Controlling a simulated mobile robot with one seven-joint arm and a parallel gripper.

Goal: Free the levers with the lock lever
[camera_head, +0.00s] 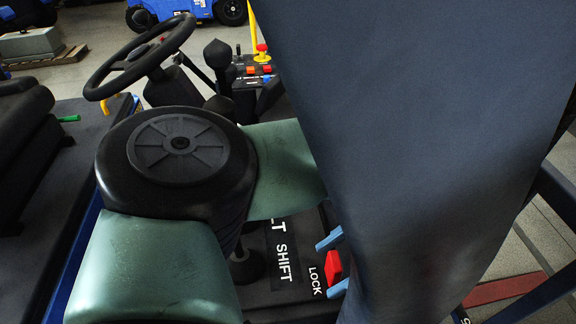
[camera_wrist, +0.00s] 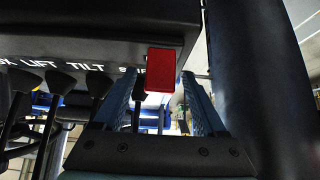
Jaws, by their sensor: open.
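The red lock lever (camera_head: 333,268) sits by the white LOCK label (camera_head: 314,280) on the dark console. In the wrist view its red handle (camera_wrist: 161,70) is in the upper middle. My gripper (camera_head: 333,264) is open, with one blue finger on each side of the red handle. In the wrist view my gripper (camera_wrist: 158,76) also straddles it; I cannot tell whether either finger touches it. Several black levers (camera_wrist: 61,80) stand to the left, under the LIFT and TILT labels. In the head view my arm hides most of the levers.
A black steering wheel (camera_head: 140,58) is at the upper left, with a black knobbed stick (camera_head: 218,56) right of it. A dark seat (camera_head: 25,135) is at the left edge. A panel with red and orange buttons (camera_head: 258,70) lies beyond. Dark frame bars stand at the right.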

